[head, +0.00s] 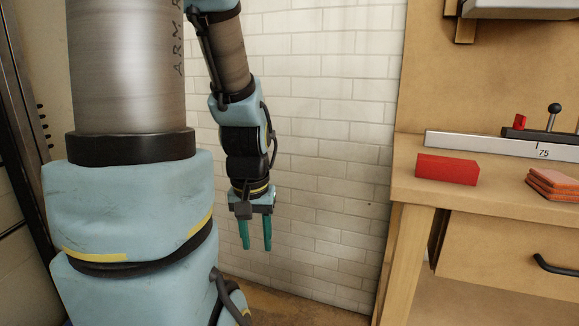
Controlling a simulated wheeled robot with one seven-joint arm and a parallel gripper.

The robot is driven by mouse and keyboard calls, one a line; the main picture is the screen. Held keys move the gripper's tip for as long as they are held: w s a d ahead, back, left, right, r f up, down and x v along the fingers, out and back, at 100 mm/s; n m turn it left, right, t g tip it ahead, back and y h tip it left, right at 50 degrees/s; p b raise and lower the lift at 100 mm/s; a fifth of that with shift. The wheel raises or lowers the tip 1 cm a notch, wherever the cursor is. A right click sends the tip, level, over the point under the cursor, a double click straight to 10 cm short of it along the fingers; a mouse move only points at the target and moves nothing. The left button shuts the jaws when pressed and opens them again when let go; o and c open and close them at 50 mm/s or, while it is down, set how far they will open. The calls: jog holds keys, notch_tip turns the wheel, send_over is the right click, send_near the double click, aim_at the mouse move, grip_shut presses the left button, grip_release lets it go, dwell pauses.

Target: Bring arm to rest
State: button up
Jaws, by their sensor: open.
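My gripper (255,247) hangs in front of the white brick wall, pointing down. Its two teal fingers are apart with nothing between them. My arm comes down from the top of the view in pale blue and grey links, left of the workbench. The gripper is clear of the bench and touches nothing that I can see.
A wooden workbench (408,188) stands at the right, with a drawer (490,250) below its top. A red block (447,169), a stack of orange-red pieces (553,183) and a marked ruler (480,145) lie on it. Open space lies between gripper and bench.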

notch_tip(320, 180, up, 18)
jog(key=p, duration=1.6)
